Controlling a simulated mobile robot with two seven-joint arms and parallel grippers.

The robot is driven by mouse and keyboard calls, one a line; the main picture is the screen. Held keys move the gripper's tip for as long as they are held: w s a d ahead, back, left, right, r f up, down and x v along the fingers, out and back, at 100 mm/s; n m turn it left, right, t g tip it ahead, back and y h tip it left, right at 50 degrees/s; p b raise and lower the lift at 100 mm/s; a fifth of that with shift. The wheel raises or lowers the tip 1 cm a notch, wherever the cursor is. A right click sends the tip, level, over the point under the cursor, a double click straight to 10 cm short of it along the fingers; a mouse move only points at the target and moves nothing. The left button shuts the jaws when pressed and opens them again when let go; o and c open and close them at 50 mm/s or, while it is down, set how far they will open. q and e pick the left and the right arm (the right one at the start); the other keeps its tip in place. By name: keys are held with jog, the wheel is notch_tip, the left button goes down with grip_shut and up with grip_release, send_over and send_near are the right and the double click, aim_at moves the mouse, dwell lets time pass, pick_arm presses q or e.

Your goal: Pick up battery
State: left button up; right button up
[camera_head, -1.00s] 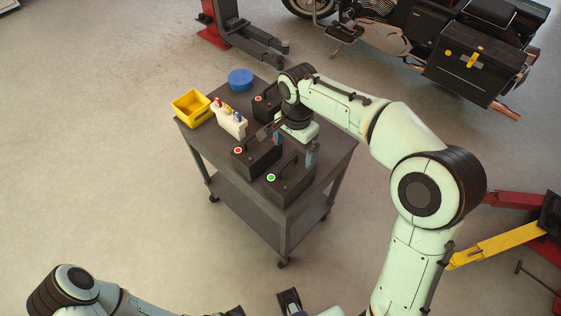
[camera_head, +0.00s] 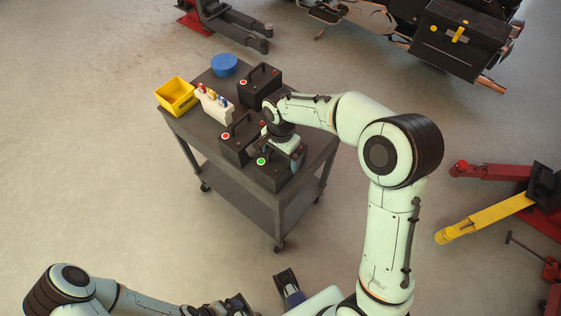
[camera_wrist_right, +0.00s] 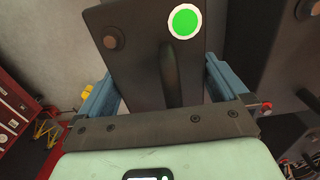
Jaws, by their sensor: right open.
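Several black box batteries with handles stand on a grey cart (camera_head: 235,190). The battery with a green dot (camera_head: 272,180) is at the cart's front corner. One battery with a red dot (camera_head: 232,153) is beside it, and another red-dot battery (camera_head: 262,84) is farther back. My right gripper (camera_head: 279,155) is over the green-dot battery, hiding part of its top. In the right wrist view, the open blue fingers of the gripper (camera_wrist_right: 160,80) lie either side of the green-dot battery (camera_wrist_right: 140,60) and its handle. Contact cannot be told. My left arm is at the bottom left; its gripper is only partly visible.
A yellow bin (camera_head: 175,98), a white caddy with coloured tops (camera_head: 213,105) and a blue round container (camera_head: 224,66) share the cart. A motorcycle with a black case (camera_head: 455,45) is behind. A red and yellow lift (camera_head: 490,215) is at right. Floor left of the cart is clear.

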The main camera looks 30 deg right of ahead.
jog(key=shift+f, duration=0.45)
jog(key=c, duration=1.5)
jog(key=shift+w+r, duration=0.1)
jog(key=shift+r, duration=0.05)
jog(key=shift+c, duration=0.8)
notch_tip(320, 180, up, 20)
jog(key=p, duration=0.3)
